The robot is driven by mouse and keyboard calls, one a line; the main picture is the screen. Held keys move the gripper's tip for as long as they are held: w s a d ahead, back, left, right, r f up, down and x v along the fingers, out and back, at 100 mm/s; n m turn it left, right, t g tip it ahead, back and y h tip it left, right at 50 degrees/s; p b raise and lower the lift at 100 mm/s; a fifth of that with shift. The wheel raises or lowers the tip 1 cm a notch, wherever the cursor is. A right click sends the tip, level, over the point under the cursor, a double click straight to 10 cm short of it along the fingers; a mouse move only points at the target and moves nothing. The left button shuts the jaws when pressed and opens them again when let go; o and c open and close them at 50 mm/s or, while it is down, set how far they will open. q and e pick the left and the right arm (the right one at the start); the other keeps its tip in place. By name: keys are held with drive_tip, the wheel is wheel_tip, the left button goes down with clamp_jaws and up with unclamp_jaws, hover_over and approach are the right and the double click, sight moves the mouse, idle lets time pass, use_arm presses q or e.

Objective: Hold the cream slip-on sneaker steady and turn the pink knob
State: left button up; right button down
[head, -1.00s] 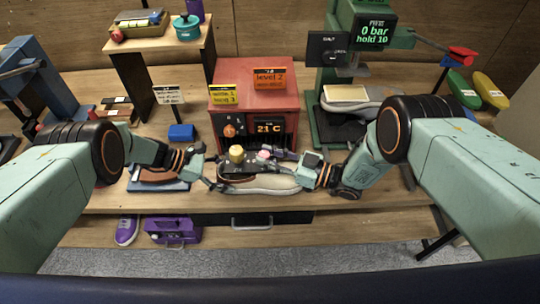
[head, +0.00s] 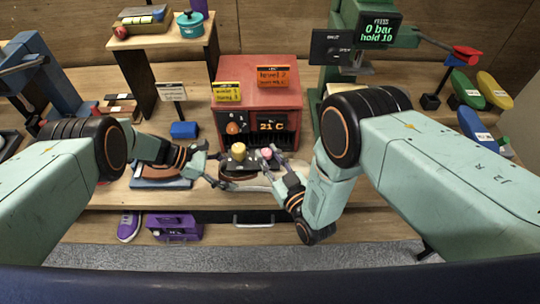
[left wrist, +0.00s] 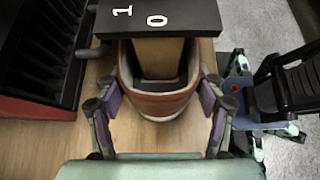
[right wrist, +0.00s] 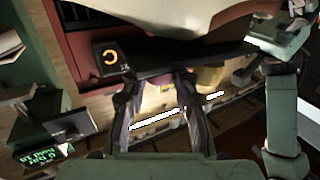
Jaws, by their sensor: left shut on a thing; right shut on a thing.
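The cream slip-on sneaker (head: 262,187) lies across the front of the table, with a dark plate (head: 250,165) on top. That plate carries a yellow knob (head: 238,151) and the pink knob (head: 266,153). My left gripper (head: 217,182) is shut on the sneaker's left end; the left wrist view shows its fingers (left wrist: 158,105) either side of the sneaker's rounded end (left wrist: 158,108). My right gripper (head: 271,163) is shut on the pink knob; in the right wrist view the knob (right wrist: 164,84) sits between its fingers (right wrist: 162,100). The right arm hides the sneaker's right end.
A red box (head: 258,97) displaying 21 C stands right behind the sneaker. A green press (head: 338,55) stands at the back right. A blue block (head: 183,130) and a blue mat (head: 160,183) lie left. A purple case (head: 174,227) sits below the table.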

drive_tip(key=shift+a+h, duration=0.1)
drive_tip(key=shift+h, duration=0.2)
drive_tip(key=c, duration=1)
unclamp_jaws()
drive_tip(key=shift+s, duration=0.1)
drive_tip(key=v, duration=1.1)
drive_tip(key=shift+s+f, duration=0.15)
drive_tip(key=shift+s, duration=0.25)
